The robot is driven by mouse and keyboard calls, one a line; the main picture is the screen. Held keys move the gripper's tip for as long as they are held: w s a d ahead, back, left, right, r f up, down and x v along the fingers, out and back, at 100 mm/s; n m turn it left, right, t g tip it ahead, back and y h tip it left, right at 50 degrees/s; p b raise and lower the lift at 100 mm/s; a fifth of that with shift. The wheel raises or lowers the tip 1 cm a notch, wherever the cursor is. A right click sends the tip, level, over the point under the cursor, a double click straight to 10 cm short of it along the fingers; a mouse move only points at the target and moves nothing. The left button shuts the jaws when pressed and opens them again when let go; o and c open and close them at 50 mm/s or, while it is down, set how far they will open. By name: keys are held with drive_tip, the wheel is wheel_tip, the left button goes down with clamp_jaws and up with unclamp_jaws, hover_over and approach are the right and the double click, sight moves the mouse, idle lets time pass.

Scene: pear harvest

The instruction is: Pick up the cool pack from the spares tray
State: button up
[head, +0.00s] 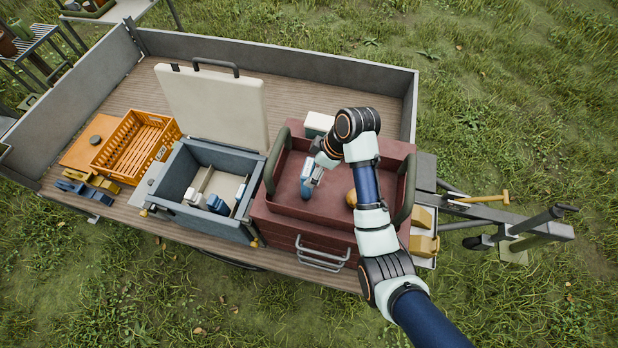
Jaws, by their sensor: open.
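The spares tray (322,213) is the dark red open tray on top of a red drawer chest. A blue item that looks like the cool pack (305,183) is in the left half of the tray, partly hidden by my gripper. My gripper (313,178) is open and low over the tray, right at the blue item. Whether its fingers straddle the item or touch it cannot be told from this view.
A yellow-brown round thing (351,197) lies in the tray by my arm. Dark green handles (277,161) rise at the tray's sides. Left stands an open grey cool box (200,221) with blue and white contents and a raised lid (213,105), then an orange crate (125,160).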

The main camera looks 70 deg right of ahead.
drive_tip(key=p+x, duration=0.1)
drive_tip(key=x, duration=0.4)
drive_tip(key=shift+s, duration=0.1)
drive_tip(key=c, duration=1.4)
drive_tip(key=shift+o, duration=0.2)
wheel_tip(320, 180, up, 10)
drive_tip(key=shift+b, duration=0.55)
drive_tip(key=shift+s+r, duration=0.1)
